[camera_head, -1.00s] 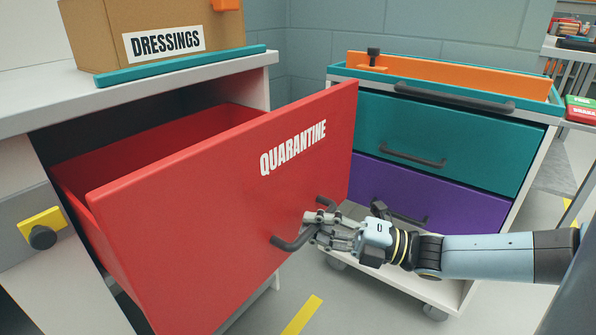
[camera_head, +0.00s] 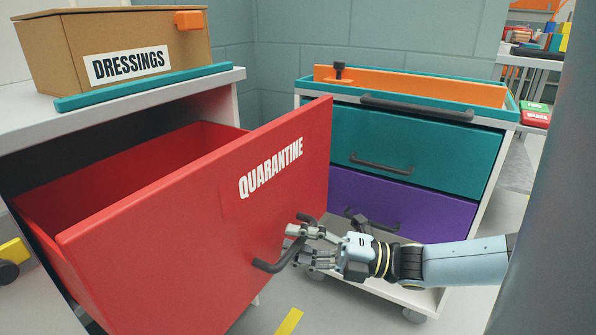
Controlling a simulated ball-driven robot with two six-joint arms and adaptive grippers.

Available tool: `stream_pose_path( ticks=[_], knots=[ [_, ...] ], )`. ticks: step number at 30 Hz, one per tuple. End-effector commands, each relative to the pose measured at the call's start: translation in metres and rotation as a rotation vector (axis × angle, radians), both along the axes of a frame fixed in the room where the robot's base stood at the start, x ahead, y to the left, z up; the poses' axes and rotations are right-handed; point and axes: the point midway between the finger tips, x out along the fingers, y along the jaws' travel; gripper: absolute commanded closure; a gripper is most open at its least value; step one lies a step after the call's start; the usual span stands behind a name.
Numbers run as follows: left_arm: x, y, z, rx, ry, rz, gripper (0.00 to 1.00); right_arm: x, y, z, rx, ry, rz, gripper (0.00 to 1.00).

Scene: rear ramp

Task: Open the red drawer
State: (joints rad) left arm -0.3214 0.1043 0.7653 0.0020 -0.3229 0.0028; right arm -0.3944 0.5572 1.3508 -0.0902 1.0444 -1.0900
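The red drawer (camera_head: 190,235), marked QUARANTINE, stands pulled well out of the white cabinet at the left. Its inside shows and looks empty where visible. Its dark bar handle (camera_head: 273,264) is low on the front panel. My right gripper (camera_head: 297,248) reaches in from the right at the handle, with its fingers around or against the bar. Part of the handle is hidden behind the fingers, and I cannot tell how tightly they close on it. My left gripper is not in view.
A cardboard box (camera_head: 150,38) marked DRESSINGS sits on the cabinet top behind a teal strip (camera_head: 150,86). A wheeled cart with a teal drawer (camera_head: 440,145) and a purple drawer (camera_head: 440,212) stands close behind my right arm. Floor shows below the arm.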

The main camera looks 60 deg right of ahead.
Motion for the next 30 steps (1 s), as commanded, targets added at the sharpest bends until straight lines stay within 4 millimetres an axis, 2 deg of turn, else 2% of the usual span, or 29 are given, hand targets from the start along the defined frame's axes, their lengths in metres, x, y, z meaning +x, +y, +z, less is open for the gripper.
stream_pose_path(
  ticks=[8, 21, 25, 30],
  knots=[
    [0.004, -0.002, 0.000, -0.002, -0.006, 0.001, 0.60, -0.008, -0.004, -0.002, -0.001, 0.003, 0.000, 0.62],
    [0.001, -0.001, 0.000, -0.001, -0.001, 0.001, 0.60, -0.086, -0.045, -0.018, -0.002, 0.004, -0.001, 0.62],
    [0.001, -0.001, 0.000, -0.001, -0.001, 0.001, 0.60, -0.100, -0.052, -0.020, -0.001, 0.002, -0.001, 0.62],
    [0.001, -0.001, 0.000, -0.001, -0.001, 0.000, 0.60, -0.105, -0.055, -0.021, 0.000, 0.000, -0.001, 0.62]
  ],
)
